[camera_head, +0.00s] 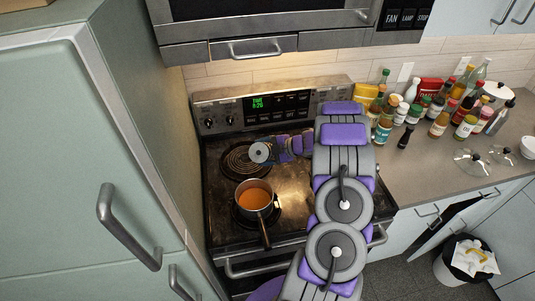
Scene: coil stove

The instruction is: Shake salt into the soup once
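A small pot (242,207) of orange soup (254,196) sits on the front left coil of the stove. Its dark handle points toward the front edge. My gripper (280,149) is above the stove, behind and slightly right of the pot. It appears shut on a small shaker (260,152), which lies on its side with a round grey end pointing left. The shaker's end is apart from the pot and not directly over the soup. My arm hides the right side of the stove, and the fingers hide most of the shaker's body.
The rear left coil (238,161) is empty. Several bottles and jars (440,122) crowd the counter (420,170) on the right, with a dark mill (405,137) in front. Glass lids (472,160) lie farther right. A tall green cabinet (60,150) borders the left, and a microwave (260,20) hangs above.

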